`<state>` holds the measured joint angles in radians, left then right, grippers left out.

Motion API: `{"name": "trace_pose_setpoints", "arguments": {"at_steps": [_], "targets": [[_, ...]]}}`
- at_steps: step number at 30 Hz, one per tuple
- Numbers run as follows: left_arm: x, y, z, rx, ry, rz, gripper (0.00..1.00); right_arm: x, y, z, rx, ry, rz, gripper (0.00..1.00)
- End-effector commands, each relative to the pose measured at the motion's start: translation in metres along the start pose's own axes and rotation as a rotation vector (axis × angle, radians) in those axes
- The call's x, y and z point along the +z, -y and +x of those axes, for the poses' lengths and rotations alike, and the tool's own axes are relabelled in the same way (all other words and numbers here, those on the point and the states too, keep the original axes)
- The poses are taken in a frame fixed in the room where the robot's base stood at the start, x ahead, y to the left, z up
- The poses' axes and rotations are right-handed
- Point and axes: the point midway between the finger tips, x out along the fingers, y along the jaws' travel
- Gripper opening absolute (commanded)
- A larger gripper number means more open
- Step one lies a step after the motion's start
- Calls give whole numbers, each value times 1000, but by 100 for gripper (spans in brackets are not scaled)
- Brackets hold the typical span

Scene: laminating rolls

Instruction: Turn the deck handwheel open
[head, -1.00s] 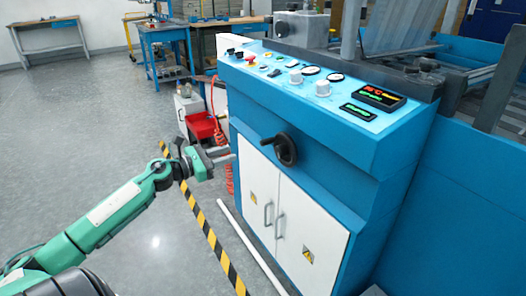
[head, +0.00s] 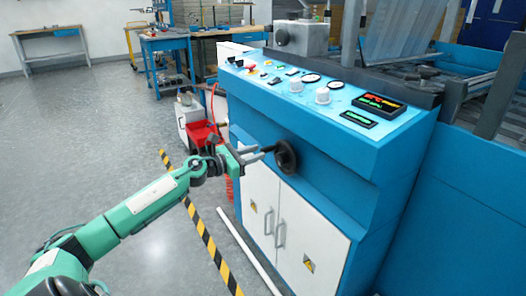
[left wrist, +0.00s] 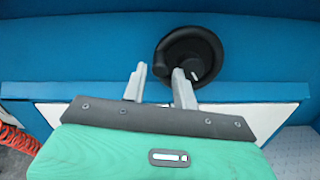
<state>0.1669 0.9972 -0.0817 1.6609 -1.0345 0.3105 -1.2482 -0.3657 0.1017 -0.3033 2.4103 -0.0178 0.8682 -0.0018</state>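The black deck handwheel (head: 287,157) sits on the blue front of the machine, above the white cabinet doors. In the left wrist view the round handwheel (left wrist: 205,48) is just beyond the fingertips, right of centre. My left gripper (head: 262,153) points at the wheel from its left side in the head view. Its two grey fingers are apart in the left wrist view (left wrist: 160,78), and the right finger overlaps the wheel's lower left. The wheel's grip lies near the fingertips; I cannot tell whether they touch it. My right gripper is not in view.
The sloped control panel (head: 300,88) with knobs, gauges and displays is above the wheel. White cabinet doors (head: 293,232) with handles are below it. A red bin (head: 203,133) stands left of the machine. The floor left of the striped tape (head: 205,238) is clear.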

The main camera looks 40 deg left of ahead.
Motion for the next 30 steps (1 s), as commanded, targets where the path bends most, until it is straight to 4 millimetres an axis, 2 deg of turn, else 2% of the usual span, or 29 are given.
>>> {"name": "trace_pose_setpoints", "arguments": {"at_steps": [10,23,28,30], "targets": [[1,0,30,0,1,0,29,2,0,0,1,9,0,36],[0,0,36,-1,0,0,29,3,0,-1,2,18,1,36],[0,0,36,-1,0,0,0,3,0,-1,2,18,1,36],[0,0,36,-1,0,0,0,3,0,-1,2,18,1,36]]}}
